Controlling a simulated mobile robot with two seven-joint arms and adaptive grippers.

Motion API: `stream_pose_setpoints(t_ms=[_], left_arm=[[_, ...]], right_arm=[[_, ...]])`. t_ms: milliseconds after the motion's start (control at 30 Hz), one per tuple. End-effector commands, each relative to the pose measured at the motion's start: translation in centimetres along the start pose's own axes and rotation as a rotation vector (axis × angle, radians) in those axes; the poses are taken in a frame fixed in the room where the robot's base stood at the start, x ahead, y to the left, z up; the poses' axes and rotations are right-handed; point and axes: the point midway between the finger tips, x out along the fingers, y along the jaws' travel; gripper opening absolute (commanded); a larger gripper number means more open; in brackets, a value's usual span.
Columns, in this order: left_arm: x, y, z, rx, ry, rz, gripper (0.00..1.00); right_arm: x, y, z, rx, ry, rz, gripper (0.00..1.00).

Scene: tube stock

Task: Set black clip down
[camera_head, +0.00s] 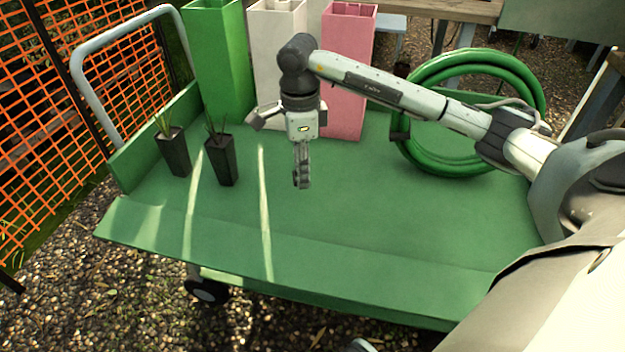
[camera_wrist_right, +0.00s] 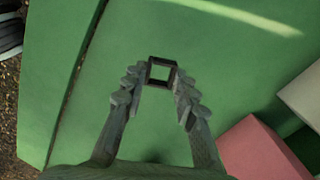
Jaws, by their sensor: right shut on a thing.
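My right gripper (camera_head: 302,183) hangs pointing down over the middle of the green cart bed (camera_head: 360,215). In the right wrist view its fingertips (camera_wrist_right: 161,82) are closed on the black clip (camera_wrist_right: 151,64), a small dark square frame with an open centre. Green shows through the clip's opening. In the head view the clip is too small and too covered by the fingers to make out clearly. I cannot tell whether it touches the bed. My left gripper is not in view.
Two black pots with seedlings (camera_head: 174,152) (camera_head: 221,160) stand left of the gripper. Tall green (camera_head: 222,65), white (camera_head: 278,40) and pink (camera_head: 345,75) square tubes stand behind. A coiled green hose (camera_head: 412,150) rests at the right. The front of the bed is clear.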

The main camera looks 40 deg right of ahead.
Motion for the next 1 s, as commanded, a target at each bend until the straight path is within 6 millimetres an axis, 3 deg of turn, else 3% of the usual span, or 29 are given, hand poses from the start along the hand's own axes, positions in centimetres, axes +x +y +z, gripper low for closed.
stream_pose_setpoints(t_ms=[167, 333, 533, 967, 1000], left_arm=[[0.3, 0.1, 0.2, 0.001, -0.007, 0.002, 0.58], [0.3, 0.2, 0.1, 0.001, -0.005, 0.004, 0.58], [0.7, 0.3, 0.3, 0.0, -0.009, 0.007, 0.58], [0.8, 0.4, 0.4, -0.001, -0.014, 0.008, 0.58], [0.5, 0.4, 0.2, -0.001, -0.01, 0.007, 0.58]], right_arm=[[1.2, -0.9, -1.8, 0.0, -0.001, 0.001, 0.19], [2.3, -1.0, -2.0, -0.002, -0.001, 0.002, 0.19], [5.1, -0.9, -1.9, -0.002, -0.001, 0.003, 0.19], [5.7, -1.0, -1.9, -0.003, -0.001, 0.0, 0.19], [5.7, -1.0, -1.9, -0.003, -0.001, 0.0, 0.29]])
